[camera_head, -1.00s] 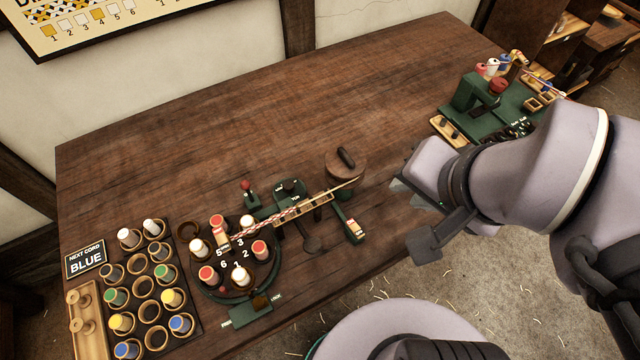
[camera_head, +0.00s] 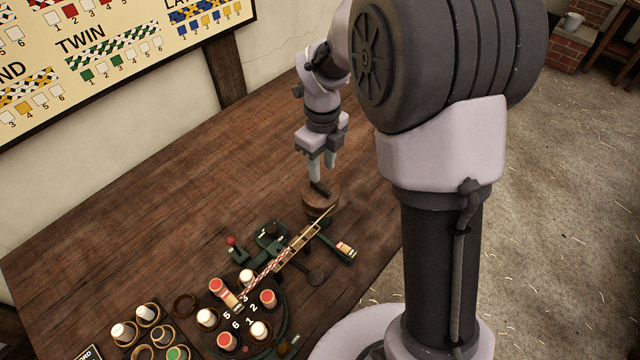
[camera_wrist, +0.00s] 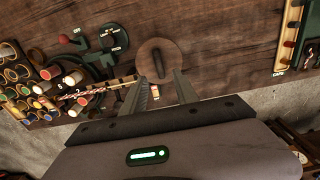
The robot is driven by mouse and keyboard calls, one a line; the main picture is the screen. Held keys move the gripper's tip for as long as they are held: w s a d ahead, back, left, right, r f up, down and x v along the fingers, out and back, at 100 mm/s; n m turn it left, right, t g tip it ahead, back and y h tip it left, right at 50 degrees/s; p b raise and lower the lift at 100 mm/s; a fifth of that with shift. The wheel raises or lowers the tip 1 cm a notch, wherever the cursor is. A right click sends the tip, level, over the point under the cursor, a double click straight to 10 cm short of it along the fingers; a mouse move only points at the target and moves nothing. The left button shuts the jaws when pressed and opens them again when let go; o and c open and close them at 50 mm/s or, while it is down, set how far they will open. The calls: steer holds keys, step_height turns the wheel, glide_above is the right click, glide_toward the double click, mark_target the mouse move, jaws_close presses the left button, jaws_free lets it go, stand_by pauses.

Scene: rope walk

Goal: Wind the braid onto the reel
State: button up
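The reel (camera_head: 318,207) is a round wooden disc with a dark upright handle (camera_head: 320,188) on top; it also shows in the wrist view (camera_wrist: 146,72). The red-and-white braid (camera_head: 262,277) runs from the ring of bobbins up along a slotted wooden guide (camera_head: 296,245), which points towards the reel. No braid is visible wound on the disc. My gripper (camera_head: 321,176) points down just above the handle in the head view. In the wrist view my gripper (camera_wrist: 162,78) is open, with the handle just beyond and between its fingertips. I cannot tell whether they touch it.
A numbered bobbin ring (camera_head: 241,318) with red and white bobbins stands left of the reel. A red-knobbed lever (camera_head: 232,242) and green machine parts (camera_head: 270,236) stand beside the guide. A bobbin rack (camera_head: 150,335) is at lower left. The tabletop behind is clear.

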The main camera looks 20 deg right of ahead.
mark_target(322, 187)
step_height(322, 187, down, 7)
steer(key=shift+r+b, duration=0.15)
steer(key=shift+b, duration=0.6)
jaws_close()
